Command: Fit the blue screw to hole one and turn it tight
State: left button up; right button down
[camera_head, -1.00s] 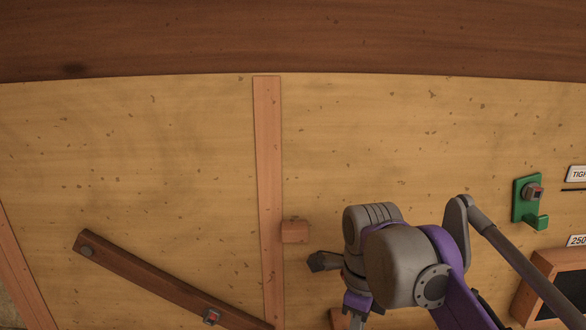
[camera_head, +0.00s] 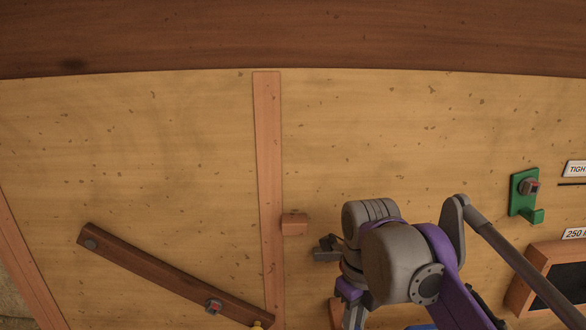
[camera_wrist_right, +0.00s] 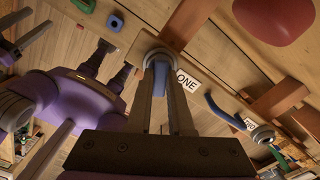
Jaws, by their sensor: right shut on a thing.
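My right arm comes in from the right in the head view, and its hand is mostly hidden behind its own links there. In the right wrist view, my right gripper (camera_wrist_right: 159,65) is shut on a blue screw (camera_wrist_right: 160,88), a blue strip between its fingers. The fingertips are at a wooden plank, beside a white label reading ONE (camera_wrist_right: 187,80). A grey rounded part surrounds the tips, and hole one itself is hidden there. I cannot tell how far the screw sits in.
A dark slanted plank (camera_head: 150,268) with bolts crosses the lower left of the wall. A small wooden block (camera_head: 294,224) sits beside the upright strip (camera_head: 268,170). A green hook bracket (camera_head: 524,195) and a dark framed panel (camera_head: 545,280) are at the right.

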pick_arm(q)
jog(key=shift+s+f, duration=0.1)
pick_arm(e)
jog(key=shift+s+a+f, duration=0.1)
jog(key=shift+s+f, duration=0.1)
jog(key=shift+f, duration=0.3)
jog(key=c, duration=0.7)
grip_release()
jog(key=shift+c, duration=0.2)
jog(key=shift+w+r+p, duration=0.15)
jog(key=shift+r+p, duration=1.15)
jog(key=shift+r, duration=0.8)
jog(key=shift+w+r+p, duration=0.1)
jog(key=shift+r+p, duration=1.25)
jog(key=shift+r, duration=1.3)
pick_arm(q)
jog(key=w+r, duration=0.3)
jog(key=r, duration=0.4)
jog(key=shift+w+r+t, duration=0.3)
jog(key=shift+w+t, duration=0.1)
pick_arm(e)
jog(key=shift+f, duration=0.1)
